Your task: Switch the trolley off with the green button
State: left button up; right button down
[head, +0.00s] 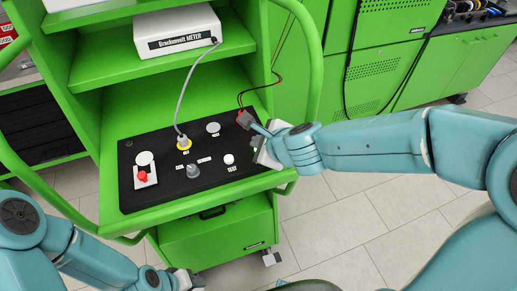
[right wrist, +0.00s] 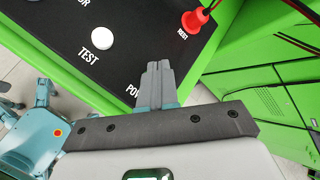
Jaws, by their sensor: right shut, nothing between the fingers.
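The trolley (head: 130,215) is bright green, with a black control panel (head: 150,195) on its top. My right gripper (head: 254,125) is shut and empty at the panel's right edge. In the right wrist view its closed grey fingers (right wrist: 157,68) lie over the panel, by a label starting "PO" that they partly cover. I cannot make out the green button in either view; the fingers or gripper body may hide it. I cannot tell whether the fingertips touch the panel. My left gripper (head: 185,280) is at the bottom edge, away from the panel; its fingers are unclear.
A white meter (head: 177,30) stands on the shelf above. Green cabinets stand at right.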

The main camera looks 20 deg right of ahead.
jog(key=shift+f+b, duration=0.35)
jog(key=shift+f, duration=0.1)
dwell(0.6)
jog(key=shift+r, duration=0.1)
jog(key=shift+r+p, duration=0.8)
jog(key=shift+p, duration=0.1)
notch_tip(320, 180, up, 6)
jog(key=p, duration=0.6)
jog(key=shift+s, duration=0.15)
